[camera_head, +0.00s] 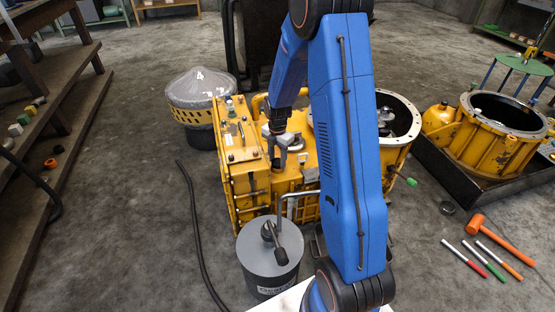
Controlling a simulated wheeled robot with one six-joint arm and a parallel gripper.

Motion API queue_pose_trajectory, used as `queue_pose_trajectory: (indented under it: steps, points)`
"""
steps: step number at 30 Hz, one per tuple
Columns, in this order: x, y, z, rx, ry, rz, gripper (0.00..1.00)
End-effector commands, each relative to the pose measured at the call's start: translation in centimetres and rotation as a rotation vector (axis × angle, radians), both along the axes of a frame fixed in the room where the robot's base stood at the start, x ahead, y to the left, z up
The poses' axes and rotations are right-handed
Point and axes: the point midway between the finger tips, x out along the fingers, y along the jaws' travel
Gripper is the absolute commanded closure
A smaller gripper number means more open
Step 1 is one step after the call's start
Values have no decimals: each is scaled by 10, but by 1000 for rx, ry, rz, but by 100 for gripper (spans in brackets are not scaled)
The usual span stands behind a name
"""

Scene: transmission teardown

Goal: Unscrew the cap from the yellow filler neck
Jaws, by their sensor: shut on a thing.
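The yellow transmission housing (245,190) stands on the floor in the middle of the view. My gripper (280,162) points down over its top, left of my blue arm. Its grey fingers are shut on a small dark piece, which I take to be the cap (277,164). The cap is at the top of the filler neck, between the fingers. The neck is mostly hidden by the fingers and too small to make out. I cannot tell whether the cap is still seated on it.
A grey drum (268,262) stands in front of the housing. A black hose (190,220) lies to its left. An orange mallet (500,238) and several coloured rods lie at the right, near a dark tray (465,190) with yellow castings. Wooden steps (65,130) are at the left.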

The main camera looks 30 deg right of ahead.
Motion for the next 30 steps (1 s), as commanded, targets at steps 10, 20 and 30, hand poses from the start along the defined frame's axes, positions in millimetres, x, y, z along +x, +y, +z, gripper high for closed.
queue_pose_trajectory:
  steps: [10,20,30]
  points:
    - [0,0,0,0,-1,233,92]
    - [0,0,0,0,-1,255,92]
    - [0,0,1,0,-1,574,92]
